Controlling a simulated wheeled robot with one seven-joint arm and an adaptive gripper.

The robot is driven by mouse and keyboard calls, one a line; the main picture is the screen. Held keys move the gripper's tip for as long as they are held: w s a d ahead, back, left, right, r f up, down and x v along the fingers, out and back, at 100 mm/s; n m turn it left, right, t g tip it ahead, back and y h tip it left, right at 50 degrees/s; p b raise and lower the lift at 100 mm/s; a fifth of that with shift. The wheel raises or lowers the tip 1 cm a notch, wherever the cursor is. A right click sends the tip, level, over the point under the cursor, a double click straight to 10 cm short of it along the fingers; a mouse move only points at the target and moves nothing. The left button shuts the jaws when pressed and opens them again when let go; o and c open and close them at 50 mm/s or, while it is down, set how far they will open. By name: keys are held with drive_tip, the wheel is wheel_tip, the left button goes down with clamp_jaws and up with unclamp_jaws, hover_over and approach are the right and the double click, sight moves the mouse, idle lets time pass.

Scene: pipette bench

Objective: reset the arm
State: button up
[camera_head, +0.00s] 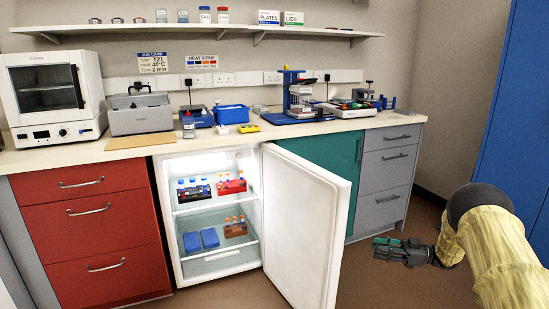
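My arm (495,245) reaches in from the lower right, in a yellowish sleeve with a dark joint. My gripper (380,250) points left, in the air in front of the grey drawers and to the right of the open fridge door. It is dark with teal on its fingers. The fingers are small and seen from the side, so I cannot tell whether they are open or shut. I see no separate object clearly held in it.
The white fridge door (305,225) stands open into the room. Racks of tubes (193,191) and blue blocks (201,239) are inside the fridge. The worktop (220,138) carries an oven (55,90) and several instruments. A blue cabinet (515,110) stands at right. Floor between door and arm looks clear.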

drive_tip(key=s+a+f+m+t+h, duration=0.4)
drive_tip(key=a+f+m+h, duration=0.15)
drive_tip(key=f, duration=0.45)
drive_tip(key=s+a+f+m+t+h, duration=0.35)
drive_tip(key=f+m, duration=0.25)
drive_tip(key=f, duration=0.4)
drive_tip(key=s+a+f+m+g+h, duration=0.15)
drive_tip(key=s+f, duration=0.25)
drive_tip(key=s, duration=0.4)
drive_tip(key=s+a+f+m+g+h, duration=0.1)
drive_tip(key=s+f+g+h, duration=0.2)
drive_tip(key=s, duration=0.6)
drive_tip(key=s+a+f+m+g+h, duration=0.1)
drive_tip(key=s+a+f+h, duration=0.2)
drive_tip(key=s, duration=0.5)
drive_tip(key=s+r+m+g+h, duration=0.15)
drive_tip(key=s+g, duration=0.45)
drive_tip(key=s, duration=1.8)
wheel_tip(320, 180, up, 22)
drive_tip(key=p, duration=2.2)
drive_tip(key=shift+d+f, duration=0.2)
drive_tip(key=shift+f, duration=0.05)
drive_tip(key=shift+s+n, duration=0.2)
drive_tip(key=shift+n, duration=0.05)
